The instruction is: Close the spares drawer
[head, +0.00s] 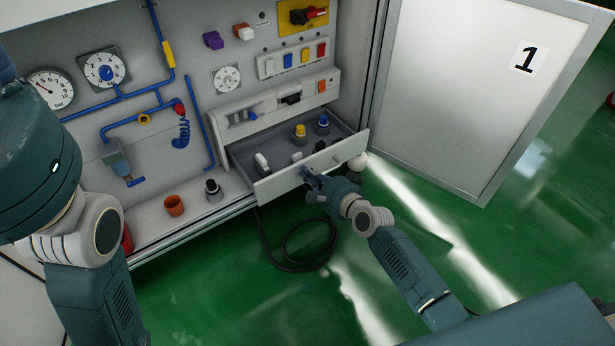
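The spares drawer (291,182) is pulled out of the cabinet, a light grey drawer with a dark inside. Inside it stand a yellow-topped part (300,132), a blue-topped part (322,123) and several small white and dark parts. My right gripper (308,174) is at the middle of the drawer's front, by a small dark handle. It looks to be touching or very close to the front; its fingers are too small and dark to tell open from shut. My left arm comes in at the left, but its gripper is not in view.
A white cabinet door marked 1 (450,90) stands open at the right. On the cabinet's ledge left of the drawer are an orange pot (174,205) and a dark-and-white knob-like part (213,189). A black cable (308,262) lies coiled on the green floor below.

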